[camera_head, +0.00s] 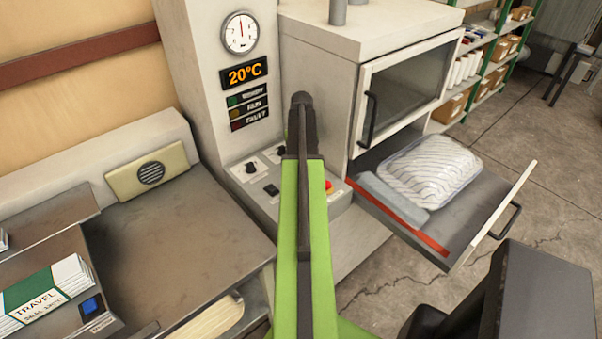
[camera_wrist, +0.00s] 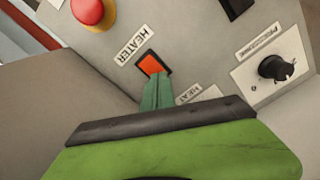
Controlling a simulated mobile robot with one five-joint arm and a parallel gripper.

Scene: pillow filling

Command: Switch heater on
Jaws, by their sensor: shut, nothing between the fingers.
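The heater switch (camera_wrist: 151,64) is an orange-red rocker in a black frame, beside a HEATER label (camera_wrist: 135,44) in the wrist view. It looks bright orange, but I cannot tell for sure whether it is lit. My gripper (camera_wrist: 158,77) is shut and empty, its teal fingertips at the lower edge of the switch; I cannot tell whether they touch it. In the head view my green arm covers the switch and my fingertips. The control panel (camera_head: 242,171) is at the foot of the column, whose display (camera_head: 245,73) reads 20°C.
A red mushroom button (camera_wrist: 89,9), a pressure knob (camera_wrist: 277,67) and a black switch (camera_wrist: 237,7) surround the heater switch. A metal table (camera_head: 175,235) is at left.

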